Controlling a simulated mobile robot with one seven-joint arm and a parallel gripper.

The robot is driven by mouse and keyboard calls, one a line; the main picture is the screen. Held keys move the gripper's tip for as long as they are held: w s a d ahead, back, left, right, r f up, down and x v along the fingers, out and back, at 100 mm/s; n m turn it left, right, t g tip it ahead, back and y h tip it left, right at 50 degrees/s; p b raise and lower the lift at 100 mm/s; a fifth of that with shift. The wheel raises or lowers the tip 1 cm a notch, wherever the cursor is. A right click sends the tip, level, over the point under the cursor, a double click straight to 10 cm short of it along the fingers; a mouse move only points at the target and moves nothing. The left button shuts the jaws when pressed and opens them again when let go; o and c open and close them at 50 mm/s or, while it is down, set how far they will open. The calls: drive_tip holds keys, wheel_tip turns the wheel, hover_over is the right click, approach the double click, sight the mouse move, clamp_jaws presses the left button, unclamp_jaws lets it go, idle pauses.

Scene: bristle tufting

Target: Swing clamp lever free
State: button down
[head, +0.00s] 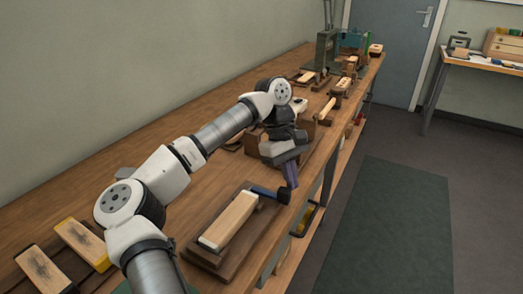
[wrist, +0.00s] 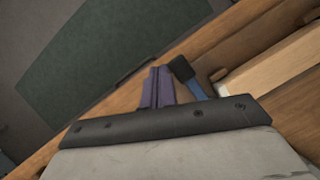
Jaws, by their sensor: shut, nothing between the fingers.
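The clamp lever is a blue bar (head: 263,191) with a dark end knob (head: 284,197), at the far end of a dark wooden fixture (head: 222,265). A pale wooden brush block (head: 229,220) lies in the fixture. In the wrist view the lever's blue bar (wrist: 197,90) and black knob (wrist: 181,68) show just right of my fingers. My gripper (head: 291,183) points down, its purple fingers shut and empty, close beside the knob. In the wrist view the shut fingers (wrist: 158,88) stand left of the knob. I cannot tell whether they touch it.
Two brushes with dark bristle patches (head: 82,243) lie at the front left of the bench. Several wooden blocks and a green machine (head: 327,48) stand farther back. The bench's right edge runs close beside the fixture, with a green floor mat (head: 395,225) beyond.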

drive_tip(key=p+v, duration=0.1)
drive_tip(key=v, duration=1.2)
drive_tip(key=shift+r, duration=0.4)
